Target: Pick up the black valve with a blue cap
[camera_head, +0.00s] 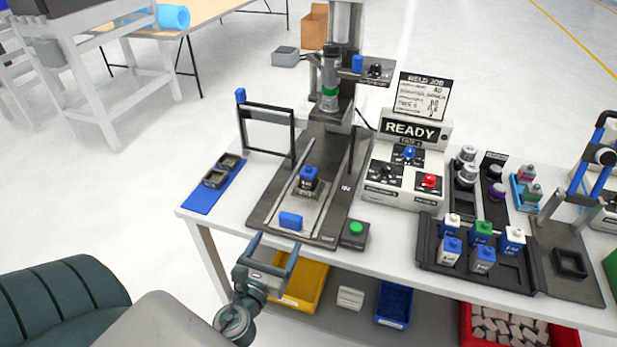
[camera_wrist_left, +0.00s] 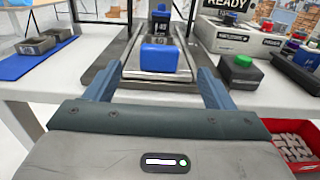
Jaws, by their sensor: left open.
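A black valve with a blue cap and a white label (camera_head: 309,180) stands upright on the sliding plate of the press fixture, left of the READY box. The left wrist view shows its dark labelled body (camera_wrist_left: 160,27) at the top, behind a blue block (camera_wrist_left: 158,60). In the head view the blue block (camera_head: 290,220) is at the plate's front end. My left gripper (camera_head: 276,243) is open and empty at the table's front edge, short of the fixture. In the left wrist view its fingers (camera_wrist_left: 155,78) are spread, with the blue block beyond them. My right gripper is not in view.
The press column (camera_head: 330,80) rises behind the valve, with an upright black frame (camera_head: 268,112) at left. A green button box (camera_head: 355,232) sits right of the plate. A black tray (camera_head: 430,258) holds several white-, green- and blue-capped bottles. Bins stand below the table.

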